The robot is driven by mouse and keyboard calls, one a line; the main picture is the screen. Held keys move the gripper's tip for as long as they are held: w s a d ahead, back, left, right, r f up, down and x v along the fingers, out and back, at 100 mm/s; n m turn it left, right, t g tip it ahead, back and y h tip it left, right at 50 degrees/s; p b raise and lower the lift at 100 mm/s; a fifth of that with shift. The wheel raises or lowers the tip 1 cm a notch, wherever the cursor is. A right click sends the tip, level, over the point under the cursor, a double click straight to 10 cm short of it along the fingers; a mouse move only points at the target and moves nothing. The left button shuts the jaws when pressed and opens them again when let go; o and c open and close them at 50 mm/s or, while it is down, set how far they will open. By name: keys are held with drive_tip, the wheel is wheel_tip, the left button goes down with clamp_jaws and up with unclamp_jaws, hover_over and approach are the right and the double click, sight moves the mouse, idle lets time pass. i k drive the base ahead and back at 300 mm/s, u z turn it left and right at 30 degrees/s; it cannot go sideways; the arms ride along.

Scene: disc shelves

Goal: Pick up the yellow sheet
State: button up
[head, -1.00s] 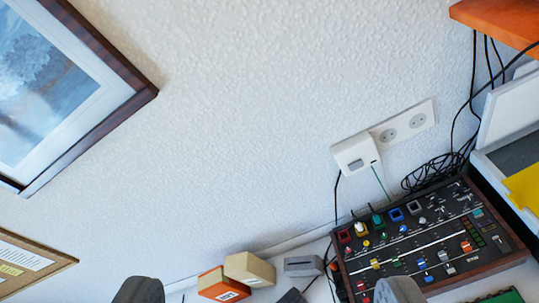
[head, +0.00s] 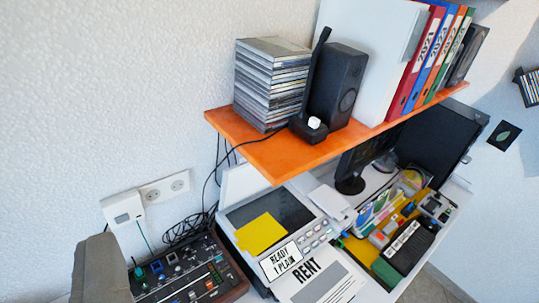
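The yellow sheet (head: 259,233) lies on the dark glass of a white scanner or copier (head: 232,218) whose lid is raised, right of the audio mixer. One grey finger of my gripper (head: 101,270) shows at the lower left, in front of the mixer and well to the left of the sheet. The other finger is out of the picture, so the gap between them cannot be seen.
An orange shelf (head: 290,150) overhangs the desk behind the copier, with a disc stack (head: 270,85), a black speaker (head: 336,85) and binders (head: 420,60). The mixer (head: 180,275) stands left of the copier. A RENT paper (head: 318,280) and a filled tray (head: 385,240) lie to the right.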

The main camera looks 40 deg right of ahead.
sight(258, 235)
drive_tip(key=z, duration=0.45)
drive_tip(key=k, duration=0.35)
drive_tip(key=z, duration=0.3)
drive_tip(key=i, duration=0.5)
drive_tip(key=u, duration=0.05)
